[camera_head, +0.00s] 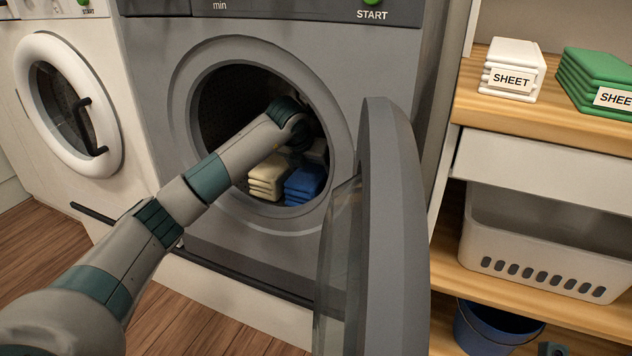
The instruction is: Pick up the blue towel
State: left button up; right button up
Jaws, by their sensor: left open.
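The blue towel (304,184) is folded and lies inside the open drum of the grey washing machine (230,215), at the lower right of the opening. A folded cream towel (267,181) lies just left of it, and another pale folded item (317,152) shows behind. My left arm reaches from the lower left into the drum. My left gripper (302,152) is inside, above and behind the blue towel's front; its fingers are dark and partly hidden by my wrist. It is open, and I see no hold on the towel. My right gripper is not in view.
The machine's round door (392,230) stands open to the right of the opening. A white washer (70,105) stands at left, its door shut. At right, wooden shelves hold white sheets (511,70), green sheets (598,78), a white basket (545,255) and a blue bucket (492,325).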

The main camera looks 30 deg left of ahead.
pick_arm(q)
jog(key=shift+w+f, duration=0.1)
jog(key=shift+f, duration=0.05)
dwell(0.3)
jog(key=c, duration=0.8)
jog(key=shift+c, duration=0.4)
jog(key=shift+r, duration=0.2)
